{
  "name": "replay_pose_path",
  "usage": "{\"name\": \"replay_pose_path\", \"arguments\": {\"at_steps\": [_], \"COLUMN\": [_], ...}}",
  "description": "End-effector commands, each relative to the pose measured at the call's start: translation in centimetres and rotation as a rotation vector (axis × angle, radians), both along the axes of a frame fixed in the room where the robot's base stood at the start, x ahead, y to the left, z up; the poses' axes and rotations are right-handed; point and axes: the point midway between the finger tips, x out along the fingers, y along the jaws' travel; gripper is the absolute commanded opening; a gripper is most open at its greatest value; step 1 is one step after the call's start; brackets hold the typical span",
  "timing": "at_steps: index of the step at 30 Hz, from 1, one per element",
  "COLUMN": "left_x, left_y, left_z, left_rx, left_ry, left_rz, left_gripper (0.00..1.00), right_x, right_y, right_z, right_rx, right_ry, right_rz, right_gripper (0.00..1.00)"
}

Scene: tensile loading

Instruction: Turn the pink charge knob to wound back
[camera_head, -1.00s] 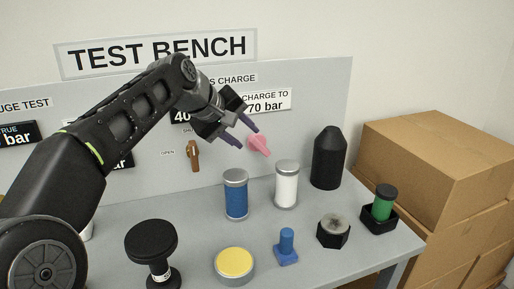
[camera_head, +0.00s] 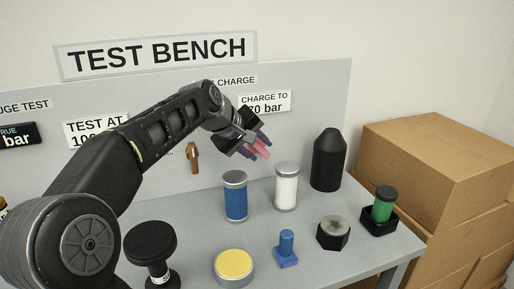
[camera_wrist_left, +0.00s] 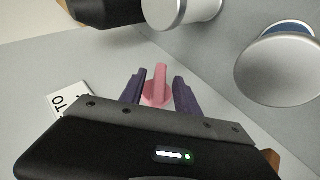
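The pink charge knob (camera_head: 260,149) is on the grey panel, partly hidden by my left gripper (camera_head: 256,147) in the head view. In the left wrist view the knob (camera_wrist_left: 161,87) has a raised bar on a round base. My left gripper's two dark purple fingers (camera_wrist_left: 160,90) stand on either side of the bar, with a gap showing on each side. The gripper is open, and whether the fingers reach fully around the bar cannot be told. My right gripper is in neither view.
A brown handle (camera_head: 193,158) is on the panel left of the knob. Below stand a blue cylinder (camera_head: 235,198), a white cylinder (camera_head: 286,188) and a black bottle (camera_head: 328,160). A yellow-topped disc (camera_head: 233,264) and a blue peg (camera_head: 286,248) are nearer. Cardboard boxes (camera_head: 430,150) stand at the right.

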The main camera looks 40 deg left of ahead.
Motion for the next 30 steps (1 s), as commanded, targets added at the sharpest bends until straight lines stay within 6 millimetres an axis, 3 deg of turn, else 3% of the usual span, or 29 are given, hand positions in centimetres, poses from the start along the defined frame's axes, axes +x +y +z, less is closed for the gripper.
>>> {"name": "replay_pose_path", "arguments": {"at_steps": [6,20,30], "left_x": [0.0,-0.02,-0.02], "left_y": [0.01,0.0,0.0], "left_z": [0.02,0.03,0.03], "left_rx": [0.0,0.0,0.0], "left_ry": [0.0,0.0,0.0], "left_rz": [0.0,0.0,0.0], "left_gripper": [0.37,0.0,0.0], "right_x": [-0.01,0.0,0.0], "right_y": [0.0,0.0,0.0], "right_z": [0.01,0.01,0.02], "right_rx": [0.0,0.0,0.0], "right_ry": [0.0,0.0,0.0], "right_rz": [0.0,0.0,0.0], "right_gripper": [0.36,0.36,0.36]}}
